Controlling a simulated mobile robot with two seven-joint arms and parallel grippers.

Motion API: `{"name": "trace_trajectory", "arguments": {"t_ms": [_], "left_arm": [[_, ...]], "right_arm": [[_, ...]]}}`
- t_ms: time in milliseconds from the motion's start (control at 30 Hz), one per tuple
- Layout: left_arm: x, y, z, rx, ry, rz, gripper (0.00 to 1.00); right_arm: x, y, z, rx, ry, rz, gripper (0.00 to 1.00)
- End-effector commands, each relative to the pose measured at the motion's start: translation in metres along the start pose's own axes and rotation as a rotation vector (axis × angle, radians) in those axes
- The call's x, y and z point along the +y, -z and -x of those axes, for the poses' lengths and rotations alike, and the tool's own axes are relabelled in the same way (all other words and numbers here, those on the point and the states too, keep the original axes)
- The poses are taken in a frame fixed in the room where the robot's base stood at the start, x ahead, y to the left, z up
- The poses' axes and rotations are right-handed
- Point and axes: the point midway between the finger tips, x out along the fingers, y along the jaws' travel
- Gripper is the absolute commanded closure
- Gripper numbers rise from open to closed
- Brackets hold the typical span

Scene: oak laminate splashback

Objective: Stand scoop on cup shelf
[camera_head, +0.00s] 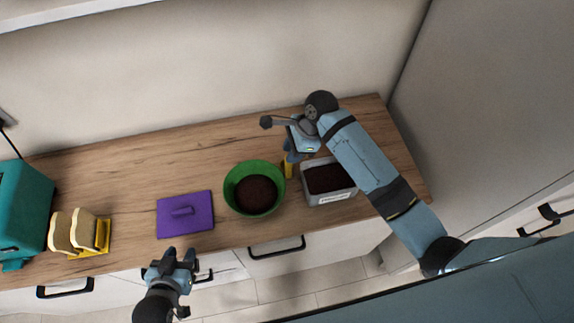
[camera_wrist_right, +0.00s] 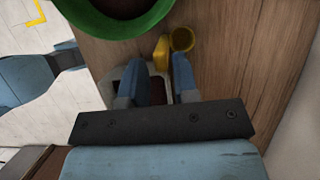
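The yellow scoop (camera_head: 288,169) is at the tips of my right gripper (camera_head: 290,151), between the green bowl and the grey box. In the right wrist view the scoop shows a round hollow cup (camera_wrist_right: 183,39) and a yellow part beside it. The exact contact is partly hidden. My left gripper (camera_head: 171,264) is open and empty in front of the counter. I cannot make out a cup shelf for certain.
The green bowl (camera_head: 229,187) and the labelled grey box (camera_head: 331,199) hold dark grounds. A purple lid (camera_head: 185,214), a yellow holder (camera_head: 101,242) with tan pieces, and a teal machine (camera_head: 22,210) stand to the left. The wooden counter (camera_head: 140,163) is clear behind the lid.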

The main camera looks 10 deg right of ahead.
Motion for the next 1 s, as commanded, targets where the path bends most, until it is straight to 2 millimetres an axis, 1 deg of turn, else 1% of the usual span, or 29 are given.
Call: {"name": "trace_trajectory", "arguments": {"t_ms": [167, 300, 400, 500, 700, 767, 800, 833, 1000], "left_arm": [[0.000, 0.003, 0.003, -0.002, 0.001, 0.005, 0.60], [0.001, 0.005, 0.004, -0.006, 0.004, 0.020, 0.60], [0.002, 0.005, 0.002, -0.007, 0.007, 0.032, 0.60], [0.002, 0.004, 0.000, -0.009, 0.009, 0.039, 0.60], [0.001, 0.001, -0.001, -0.013, 0.011, 0.038, 0.60], [0.001, 0.002, -0.001, -0.013, 0.011, 0.038, 0.60], [0.000, 0.002, -0.001, -0.012, 0.011, 0.037, 0.60], [0.000, 0.002, -0.001, -0.012, 0.011, 0.037, 0.60], [0.000, 0.004, 0.000, -0.009, 0.011, 0.035, 0.60]], "right_arm": [[0.000, 0.002, -0.015, 0.001, -0.001, -0.001, 0.72], [-0.001, 0.004, -0.037, 0.000, -0.001, -0.001, 0.72], [-0.001, 0.004, -0.049, 0.000, 0.000, -0.001, 0.72], [-0.001, 0.004, -0.053, 0.000, 0.001, 0.000, 0.72], [-0.001, 0.004, -0.054, 0.000, 0.002, 0.000, 0.72], [-0.001, 0.004, -0.054, 0.000, 0.002, 0.000, 0.86], [-0.001, 0.004, -0.054, 0.000, 0.002, 0.000, 0.95], [-0.001, 0.004, -0.054, 0.000, 0.001, 0.000, 1.00], [-0.002, 0.004, -0.053, 0.000, 0.002, 0.000, 1.00]]}}
